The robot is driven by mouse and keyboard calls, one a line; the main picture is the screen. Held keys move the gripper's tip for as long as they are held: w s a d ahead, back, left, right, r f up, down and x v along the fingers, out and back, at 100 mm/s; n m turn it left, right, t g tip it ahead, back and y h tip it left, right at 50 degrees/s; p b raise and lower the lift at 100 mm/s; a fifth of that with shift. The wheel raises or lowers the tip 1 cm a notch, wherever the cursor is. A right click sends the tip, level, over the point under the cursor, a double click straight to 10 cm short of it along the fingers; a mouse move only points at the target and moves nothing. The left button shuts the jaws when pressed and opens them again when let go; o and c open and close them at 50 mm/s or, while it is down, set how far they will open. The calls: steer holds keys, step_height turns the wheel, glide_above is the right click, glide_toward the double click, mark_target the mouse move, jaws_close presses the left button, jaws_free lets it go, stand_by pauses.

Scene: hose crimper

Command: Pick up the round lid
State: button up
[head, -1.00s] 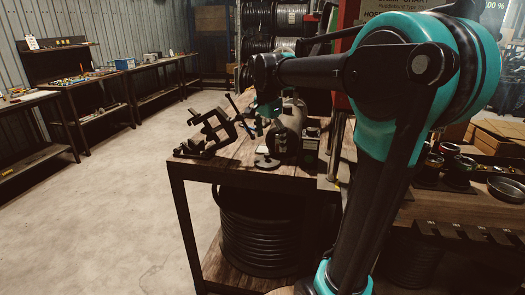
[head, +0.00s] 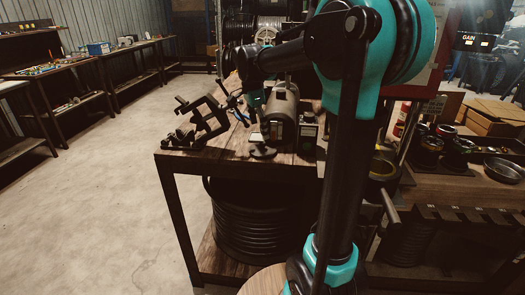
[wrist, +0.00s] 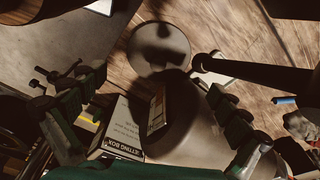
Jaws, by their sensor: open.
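A flat, round, grey disc that looks like the round lid (wrist: 158,47) lies on the wooden bench top in the wrist view, partly in shadow. In the head view it appears as a small dark disc (head: 262,153) near the bench's front edge. My gripper (wrist: 150,88) is open, its two teal-and-black fingers spread left and right in the wrist view. The disc shows beyond the fingertips, and nothing is held. In the head view my gripper (head: 255,112) hangs above the bench close to the disc; its fingertips are hard to make out.
A grey cylindrical machine (head: 284,108) stands right behind the disc. A black clamp-like fixture (head: 205,122) is to its left. A labelled box (wrist: 124,130) lies under my gripper's left side. A dark rod (wrist: 245,68) passes right of the disc. A shallow pan (head: 503,170) is far right.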

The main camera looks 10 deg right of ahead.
mark_target(262, 142)
steer(key=shift+d+f, duration=0.2)
steer(key=shift+f, duration=0.85)
steer(key=shift+d+f, duration=0.15)
steer(key=shift+f, duration=0.85)
steer(key=shift+d+f, duration=0.2)
steer(key=shift+f, duration=0.85)
steer(key=shift+s, duration=0.1)
steer(key=c, duration=1.3)
